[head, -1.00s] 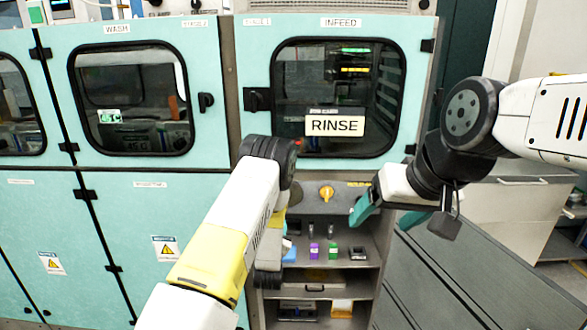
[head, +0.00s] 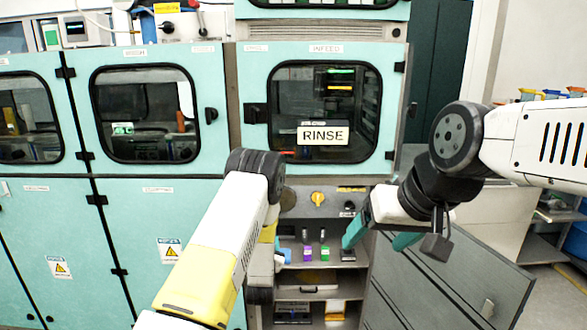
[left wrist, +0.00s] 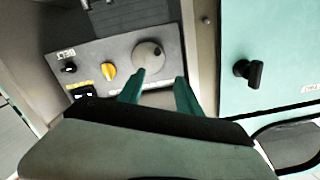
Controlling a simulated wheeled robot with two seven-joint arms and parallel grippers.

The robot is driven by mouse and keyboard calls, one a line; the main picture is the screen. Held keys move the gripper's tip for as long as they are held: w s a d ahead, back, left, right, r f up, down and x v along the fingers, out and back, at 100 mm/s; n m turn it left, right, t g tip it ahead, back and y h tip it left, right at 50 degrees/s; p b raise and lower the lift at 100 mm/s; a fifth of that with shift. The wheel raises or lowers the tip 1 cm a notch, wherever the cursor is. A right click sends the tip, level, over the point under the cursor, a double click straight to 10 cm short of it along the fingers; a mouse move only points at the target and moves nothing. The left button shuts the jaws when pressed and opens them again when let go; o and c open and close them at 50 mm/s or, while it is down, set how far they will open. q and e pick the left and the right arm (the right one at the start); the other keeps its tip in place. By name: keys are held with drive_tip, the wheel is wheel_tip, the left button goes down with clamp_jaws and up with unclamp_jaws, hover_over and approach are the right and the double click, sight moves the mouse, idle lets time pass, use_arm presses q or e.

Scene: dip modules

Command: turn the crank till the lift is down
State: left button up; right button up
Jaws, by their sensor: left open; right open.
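The crank, a round grey disc with a small knob (left wrist: 148,54), is on the grey control panel in the left wrist view. My right gripper (head: 378,240) is open and empty, in front of the right side of the open shelves. The infeed window (head: 325,105) is shut, with a RINSE sign (head: 323,134). I cannot make out the lift behind it.
A yellow knob (left wrist: 109,70) and a small black knob (left wrist: 69,68) sit beside the crank. A black door latch (left wrist: 249,73) sticks out right of it. Purple (head: 307,253) and green (head: 325,253) items stand on the shelf.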

use_arm(q)
wheel_tip(320, 180, up, 12)
drive_tip(key=a+n+g, duration=0.2)
drive_tip(key=n+g, duration=0.1)
drive_tip(key=s+r+n+g+h, duration=0.1)
drive_tip(key=s+r+g+h, duration=0.15)
drive_tip(key=s+r, duration=0.7)
drive_tip(key=s+a+r+g, duration=0.1)
drive_tip(key=s+r+g, duration=0.2)
drive_tip(key=s, duration=1.2)
drive_tip(key=s+a+r+g, duration=0.2)
drive_tip(key=s+r+g, duration=0.1)
drive_tip(key=s, duration=1.2)
drive_tip(key=shift+s+a+r, duration=0.2)
drive_tip(key=shift+s+r, duration=0.05)
drive_tip(key=shift+r, duration=0.25)
